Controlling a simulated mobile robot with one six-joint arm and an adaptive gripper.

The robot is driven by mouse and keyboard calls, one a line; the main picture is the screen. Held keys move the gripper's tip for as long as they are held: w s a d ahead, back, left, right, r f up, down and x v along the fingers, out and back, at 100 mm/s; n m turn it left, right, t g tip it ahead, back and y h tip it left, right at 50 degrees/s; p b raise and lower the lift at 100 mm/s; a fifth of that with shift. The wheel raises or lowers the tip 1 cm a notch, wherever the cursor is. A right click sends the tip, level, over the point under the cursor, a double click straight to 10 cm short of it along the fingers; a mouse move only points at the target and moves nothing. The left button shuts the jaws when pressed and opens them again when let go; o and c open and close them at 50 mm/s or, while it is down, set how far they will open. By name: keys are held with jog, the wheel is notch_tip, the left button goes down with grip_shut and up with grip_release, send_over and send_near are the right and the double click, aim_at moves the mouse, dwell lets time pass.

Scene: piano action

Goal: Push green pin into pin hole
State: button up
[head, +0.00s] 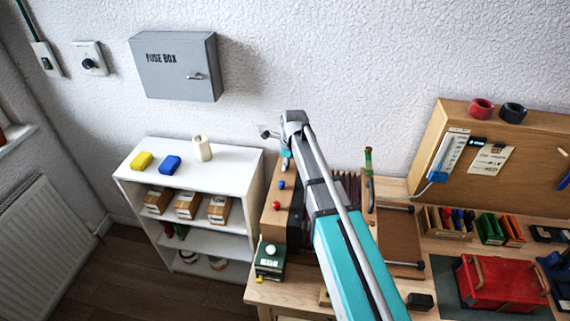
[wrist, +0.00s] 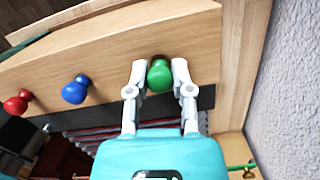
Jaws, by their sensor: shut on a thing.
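The green pin (wrist: 159,76) shows in the wrist view with its round knob between the two fingertips of my gripper (wrist: 159,85). My gripper is shut on it. The pin is at the face of a wooden rail (wrist: 110,45), and its shaft and the hole are hidden behind the knob, so I cannot tell how deep it sits. A blue pin (wrist: 75,90) and a red pin (wrist: 17,102) stand in the same rail to the left.
In the head view the wooden piano action part (head: 272,215) stands on the workbench (head: 290,293), close to the textured wall (head: 350,60). A white shelf (head: 200,178) stands to the left. A dark green box (head: 270,260) sits at the near left bench corner.

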jog(key=o, duration=0.9)
jog(key=shift+o, duration=0.2)
jog(key=shift+o, duration=1.2)
jog(key=shift+r, duration=0.1)
jog(key=shift+r+p, duration=3.7)
jog(key=shift+p, duration=0.1)
jog(key=shift+s, duration=0.15)
